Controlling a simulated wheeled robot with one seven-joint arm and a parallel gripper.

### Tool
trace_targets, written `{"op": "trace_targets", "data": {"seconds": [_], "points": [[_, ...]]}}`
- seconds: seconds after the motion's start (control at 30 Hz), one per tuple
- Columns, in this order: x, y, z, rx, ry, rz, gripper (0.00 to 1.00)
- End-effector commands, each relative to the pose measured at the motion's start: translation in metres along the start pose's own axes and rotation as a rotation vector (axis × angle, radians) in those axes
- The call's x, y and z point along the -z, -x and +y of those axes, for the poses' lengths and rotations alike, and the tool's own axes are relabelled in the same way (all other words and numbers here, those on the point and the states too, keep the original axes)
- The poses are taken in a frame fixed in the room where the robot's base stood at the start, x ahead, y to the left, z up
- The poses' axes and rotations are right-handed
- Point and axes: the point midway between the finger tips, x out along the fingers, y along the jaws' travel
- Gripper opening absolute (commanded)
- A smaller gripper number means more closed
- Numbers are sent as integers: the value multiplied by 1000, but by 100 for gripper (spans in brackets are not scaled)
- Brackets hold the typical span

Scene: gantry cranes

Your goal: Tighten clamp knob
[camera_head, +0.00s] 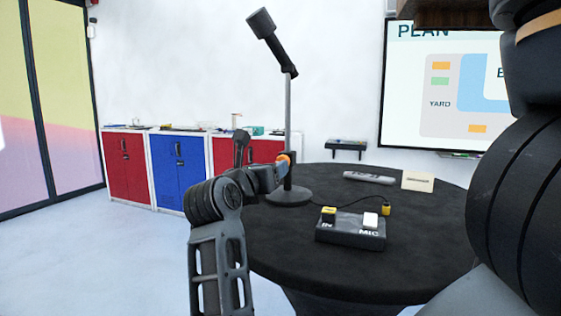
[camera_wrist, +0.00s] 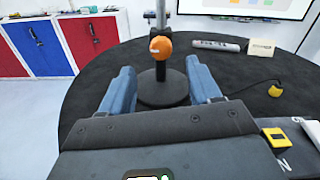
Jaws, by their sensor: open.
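The clamp knob (camera_wrist: 161,47) is a round orange knob on the clamp of the microphone stand's upright pole (camera_head: 288,110). In the head view the knob (camera_head: 284,157) shows just above my fingers. My gripper (camera_wrist: 160,68) is open, its two blue fingers spread left and right of the knob's line. The knob appears centred between them, beyond the fingertips; I see no contact. In the head view my gripper (camera_head: 280,168) reaches in from the left, close to the pole. The stand's round base (camera_wrist: 162,88) rests on the black table.
The round black table (camera_head: 400,265) carries a switch box (camera_head: 350,231) with yellow and white buttons, a grey remote-like bar (camera_head: 369,178) and a small card (camera_head: 417,181). A microphone (camera_head: 272,40) tops the stand. Red and blue cabinets (camera_head: 180,170) stand behind.

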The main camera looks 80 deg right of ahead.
Motion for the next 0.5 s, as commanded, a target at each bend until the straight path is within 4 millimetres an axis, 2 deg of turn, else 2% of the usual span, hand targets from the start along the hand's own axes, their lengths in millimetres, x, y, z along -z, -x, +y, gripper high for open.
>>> {"op": "trace_targets", "data": {"seconds": [0.3,0.5], "points": [[-2,-47,-2,4,1,2,63],[-1,-68,-2,3,1,0,63]]}}
